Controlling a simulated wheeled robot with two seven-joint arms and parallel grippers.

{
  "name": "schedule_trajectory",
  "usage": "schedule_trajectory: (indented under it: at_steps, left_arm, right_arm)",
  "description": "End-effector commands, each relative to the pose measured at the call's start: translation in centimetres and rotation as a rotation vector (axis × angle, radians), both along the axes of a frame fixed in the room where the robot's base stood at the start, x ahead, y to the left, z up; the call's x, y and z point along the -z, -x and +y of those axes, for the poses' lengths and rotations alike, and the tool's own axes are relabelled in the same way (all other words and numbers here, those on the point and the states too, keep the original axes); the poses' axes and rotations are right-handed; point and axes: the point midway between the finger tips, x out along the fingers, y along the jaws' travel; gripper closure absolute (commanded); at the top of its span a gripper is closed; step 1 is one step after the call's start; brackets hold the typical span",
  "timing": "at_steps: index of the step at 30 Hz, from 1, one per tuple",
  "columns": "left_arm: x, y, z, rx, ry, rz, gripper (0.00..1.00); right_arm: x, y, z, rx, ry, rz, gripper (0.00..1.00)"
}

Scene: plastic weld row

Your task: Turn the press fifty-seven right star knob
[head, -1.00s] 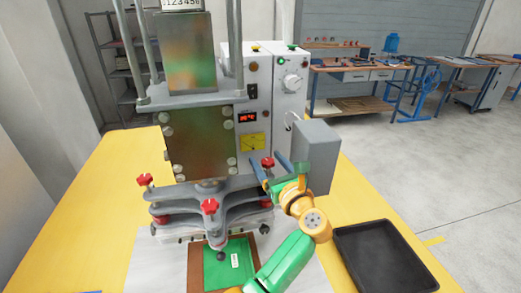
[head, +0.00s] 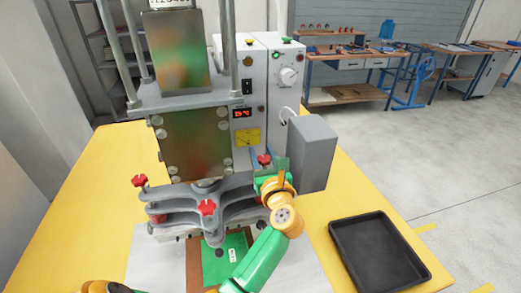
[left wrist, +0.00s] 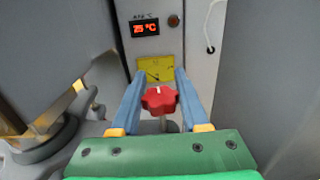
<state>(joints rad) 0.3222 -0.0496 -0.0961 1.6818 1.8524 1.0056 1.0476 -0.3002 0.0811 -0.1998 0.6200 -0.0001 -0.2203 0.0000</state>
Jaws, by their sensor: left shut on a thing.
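The press's right star knob (head: 264,159) is red and sits on the right arm of the grey clamp frame (head: 237,187). In the left wrist view the knob (left wrist: 159,100) lies between my two blue fingers, its lobes reaching both. My left gripper (left wrist: 161,80) is shut on this knob. Two other red star knobs, the front one (head: 207,207) and the left one (head: 140,181), stand free of the gripper. My right gripper is not in view.
A grey box (head: 313,155) stands close to the right of my left gripper. The press's control cabinet (head: 265,85) with a red display is behind. A black tray (head: 380,255) lies on the yellow table at the right. A green sheet (head: 222,262) lies below the clamp.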

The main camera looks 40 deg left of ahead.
Motion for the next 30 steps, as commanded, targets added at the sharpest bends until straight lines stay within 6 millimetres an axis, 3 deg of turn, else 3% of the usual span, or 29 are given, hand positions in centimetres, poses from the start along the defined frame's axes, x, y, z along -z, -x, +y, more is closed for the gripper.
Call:
schedule_trajectory:
  at_steps: [1, 4, 14, 15, 18, 26, 30]
  left_arm:
    - [-0.5, 0.1, 0.0, 0.047, 0.002, 0.008, 1.00]
    - [-0.4, -0.1, -0.1, 0.132, 0.000, 0.008, 1.00]
    - [0.0, -0.3, -0.3, 0.172, 0.000, 0.001, 1.00]
    - [0.0, -0.3, -0.3, 0.172, 0.000, 0.001, 0.52]
    - [0.0, -0.3, -0.3, 0.172, 0.000, 0.001, 0.27]
    - [0.0, -0.3, -0.3, 0.172, 0.000, 0.001, 0.27]
    - [0.4, 1.0, -1.4, 0.175, 0.003, 0.001, 0.27]
  right_arm:
    - [-1.4, 0.0, 0.0, 0.000, 0.000, 0.000, 0.50]
    - [-2.4, 0.0, 0.0, 0.000, 0.000, 0.000, 0.50]
    - [-2.2, 0.0, 0.0, 0.000, 0.000, 0.000, 0.50]
    - [-2.2, 0.0, 0.0, 0.000, 0.000, 0.000, 0.50]
    - [-2.2, 0.0, 0.0, 0.000, 0.000, 0.000, 0.50]
    - [-2.2, 0.0, 0.1, 0.000, -0.001, -0.001, 0.50]
    - [-1.7, 0.0, 0.1, 0.000, -0.001, -0.001, 0.50]
